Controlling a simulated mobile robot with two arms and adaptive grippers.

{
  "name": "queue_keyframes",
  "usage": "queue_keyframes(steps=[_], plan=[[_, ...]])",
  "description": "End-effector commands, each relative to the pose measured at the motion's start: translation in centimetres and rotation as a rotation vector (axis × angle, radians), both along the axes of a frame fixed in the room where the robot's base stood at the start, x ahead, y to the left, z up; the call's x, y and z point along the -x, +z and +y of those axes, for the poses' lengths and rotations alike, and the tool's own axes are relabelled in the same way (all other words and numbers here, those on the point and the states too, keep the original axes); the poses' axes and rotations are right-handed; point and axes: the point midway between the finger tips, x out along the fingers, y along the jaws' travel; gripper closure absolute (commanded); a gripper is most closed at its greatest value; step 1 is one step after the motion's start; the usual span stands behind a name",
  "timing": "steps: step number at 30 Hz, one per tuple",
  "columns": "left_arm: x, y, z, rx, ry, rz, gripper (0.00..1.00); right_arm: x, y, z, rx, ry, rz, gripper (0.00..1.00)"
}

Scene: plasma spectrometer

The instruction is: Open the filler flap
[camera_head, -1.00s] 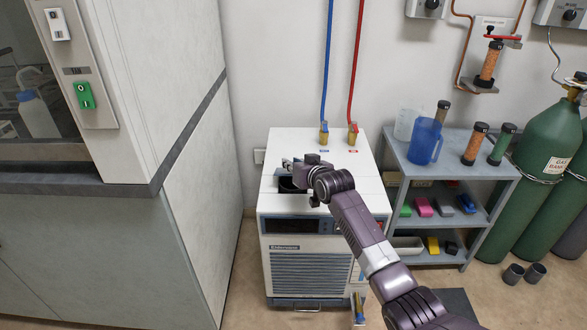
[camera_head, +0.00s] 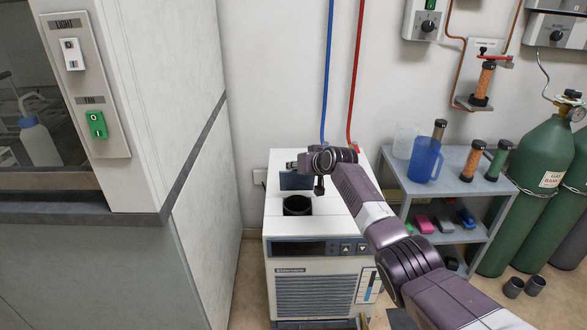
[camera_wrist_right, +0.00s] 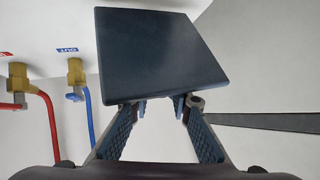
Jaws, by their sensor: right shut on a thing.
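The chiller (camera_head: 318,285) is a white cabinet with a grille and a control panel on its front. Its filler flap (camera_head: 296,182) is a dark blue-grey square plate, raised at the back of the round black filler opening (camera_head: 297,205). The opening is uncovered. My right gripper (camera_head: 292,165) is at the flap's upper edge. In the right wrist view the flap (camera_wrist_right: 160,55) fills the upper middle, and my right gripper (camera_wrist_right: 161,106) is shut on its near edge; the exact contact is partly hidden. My left gripper is not in view.
A blue hose (camera_head: 327,80) and a red hose (camera_head: 354,80) rise behind the chiller; their brass fittings show in the right wrist view (camera_wrist_right: 76,72). A shelf unit (camera_head: 398,178) and green gas cylinders (camera_head: 541,180) stand right. A fume cupboard (camera_head: 180,130) stands left.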

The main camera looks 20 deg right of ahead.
Motion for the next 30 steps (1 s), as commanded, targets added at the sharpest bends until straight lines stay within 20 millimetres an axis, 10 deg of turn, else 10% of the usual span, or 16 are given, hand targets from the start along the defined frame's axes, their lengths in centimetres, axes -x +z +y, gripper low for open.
queue_keyframes(steps=[30], plan=[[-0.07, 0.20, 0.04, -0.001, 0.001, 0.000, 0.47, -0.05, 0.28, -0.83, -0.006, -0.009, 0.043, 1.00]])
